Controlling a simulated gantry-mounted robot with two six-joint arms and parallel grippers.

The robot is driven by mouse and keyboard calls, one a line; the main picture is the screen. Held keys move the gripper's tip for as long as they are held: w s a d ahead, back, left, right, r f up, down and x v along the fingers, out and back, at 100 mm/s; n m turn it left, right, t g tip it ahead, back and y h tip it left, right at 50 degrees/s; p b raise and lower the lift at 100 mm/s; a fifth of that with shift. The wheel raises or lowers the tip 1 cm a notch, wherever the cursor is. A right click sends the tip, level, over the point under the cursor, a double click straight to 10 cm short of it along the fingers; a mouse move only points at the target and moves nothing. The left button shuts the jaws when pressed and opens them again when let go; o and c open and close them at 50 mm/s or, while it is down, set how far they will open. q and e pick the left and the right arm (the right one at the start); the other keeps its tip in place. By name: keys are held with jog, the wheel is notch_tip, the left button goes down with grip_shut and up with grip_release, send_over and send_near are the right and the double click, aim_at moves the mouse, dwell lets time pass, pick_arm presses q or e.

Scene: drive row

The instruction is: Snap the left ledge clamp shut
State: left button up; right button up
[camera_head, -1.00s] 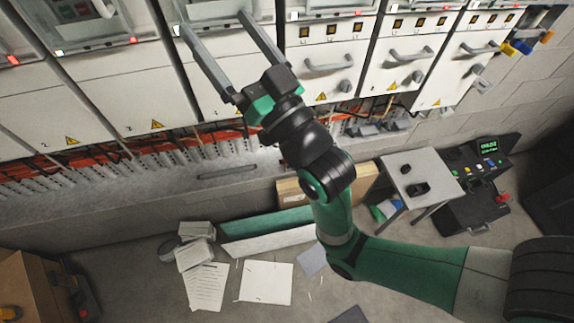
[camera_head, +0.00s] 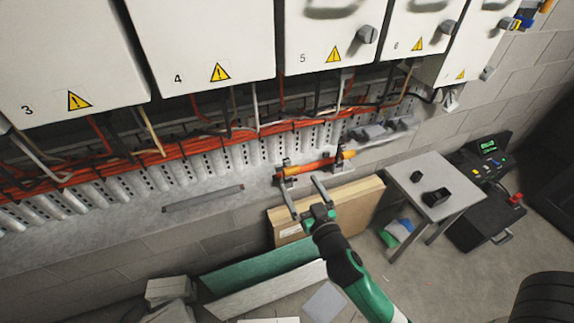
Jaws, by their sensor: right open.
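A short orange-red bar (camera_head: 318,165) lies on the grey ledge below the cable tray, held between two small clamp-like mounts. The left ledge clamp (camera_head: 287,170), with a yellow-orange part, is at the bar's left end. The right one (camera_head: 346,158) is at its right end. I cannot tell whether the left clamp's top is open or shut. My right gripper (camera_head: 298,182) is open and empty, its two grey fingers pointing up at the ledge. In the picture its fingertips lie just below the left clamp and bar; contact cannot be told. My left gripper is not in view.
Cabinets (camera_head: 200,40) with warning signs hang above orange cables (camera_head: 170,148). A grey bar handle (camera_head: 203,198) lies on the ledge to the left. Below are a cardboard box (camera_head: 350,208), a small table (camera_head: 435,175) and an open black case (camera_head: 485,195).

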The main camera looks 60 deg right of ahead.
aim_at(287, 161)
jog(key=x, duration=1)
jog(key=shift+r, duration=0.1)
grip_shut()
